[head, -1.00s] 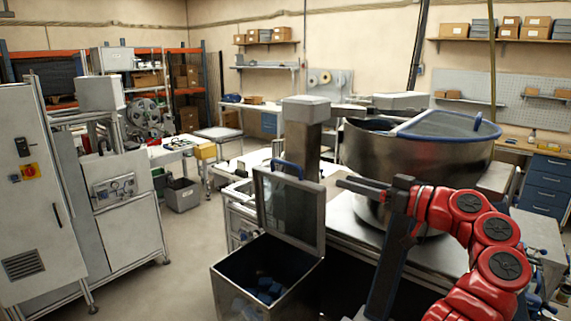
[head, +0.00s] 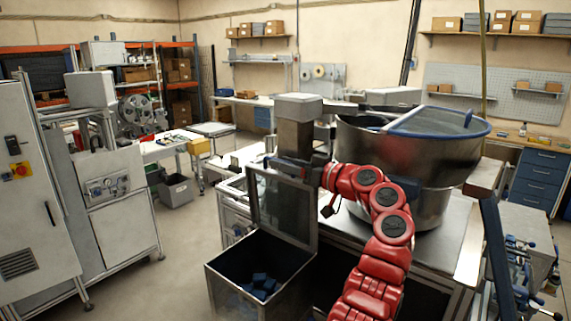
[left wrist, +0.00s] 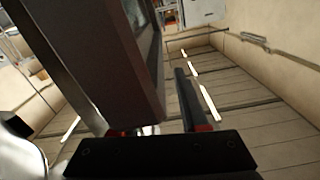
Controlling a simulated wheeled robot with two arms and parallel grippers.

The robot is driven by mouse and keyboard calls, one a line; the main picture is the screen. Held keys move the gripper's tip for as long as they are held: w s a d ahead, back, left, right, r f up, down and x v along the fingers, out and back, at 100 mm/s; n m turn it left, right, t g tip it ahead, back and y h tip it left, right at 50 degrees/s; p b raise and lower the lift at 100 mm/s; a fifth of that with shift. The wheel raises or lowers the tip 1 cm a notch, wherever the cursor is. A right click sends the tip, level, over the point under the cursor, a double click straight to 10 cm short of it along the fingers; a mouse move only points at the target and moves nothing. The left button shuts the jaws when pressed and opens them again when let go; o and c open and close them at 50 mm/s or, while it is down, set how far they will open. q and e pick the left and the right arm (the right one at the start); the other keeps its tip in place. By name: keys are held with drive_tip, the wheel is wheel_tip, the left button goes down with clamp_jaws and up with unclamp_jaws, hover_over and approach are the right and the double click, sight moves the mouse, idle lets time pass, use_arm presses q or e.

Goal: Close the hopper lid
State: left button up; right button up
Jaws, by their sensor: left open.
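The hopper (head: 228,285) is an open metal bin at the bottom centre of the head view, with several blue blocks (head: 262,284) inside. Its lid (head: 284,212), a metal-framed panel with a dark window, stands upright at the back. My left gripper (head: 285,161), on the red arm, is open at the lid's upper edge; whether it touches is unclear. In the left wrist view, the lid's frame (left wrist: 105,50) looms large to the left of one dark finger (left wrist: 188,95); the other finger is hidden. The lid's blue handle is mostly hidden in the head view. My right gripper is not in view.
A large steel bowl (head: 400,150) with a blue-rimmed cover stands on the bench right behind my red arm. A grey cabinet (head: 35,220) stands at left. Open floor (head: 165,285) lies left of the hopper.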

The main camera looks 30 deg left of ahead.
use_arm(q)
clamp_jaws()
idle(1.4)
